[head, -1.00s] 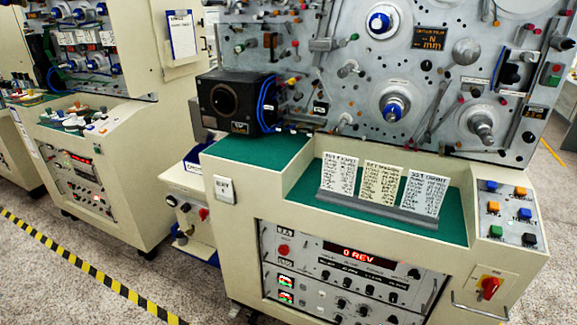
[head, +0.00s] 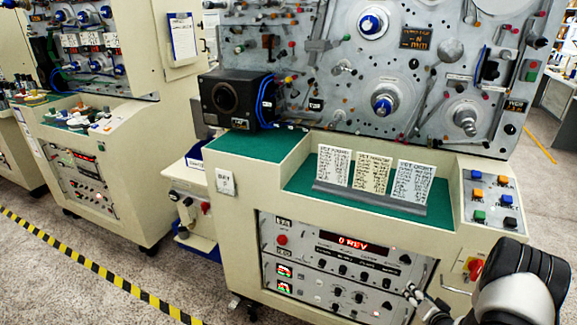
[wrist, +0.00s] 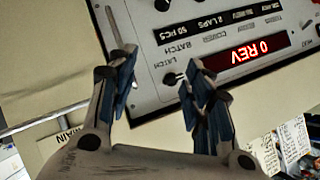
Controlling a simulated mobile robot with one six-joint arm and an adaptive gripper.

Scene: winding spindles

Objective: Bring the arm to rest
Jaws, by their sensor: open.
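My arm (head: 520,285) shows at the lower right of the head view, in front of the right side of the winding machine. My gripper (wrist: 158,70) is open in the wrist view, with its two blue-padded fingers apart and nothing between them. Behind the fingers is the machine's control panel (wrist: 225,25) with a red display (wrist: 258,49) reading "0 REV", upside down in this view. The same display (head: 364,244) is upright in the head view. I cannot tell the exact gap between fingertips and panel.
The winding machine (head: 240,245) has several spindles and a green shelf (head: 260,146) with three cards. A red switch (head: 474,268) is close to my arm. A similar machine (head: 130,190) stands at left. Yellow-black tape (head: 90,265) crosses the floor, which is open at right (head: 545,205).

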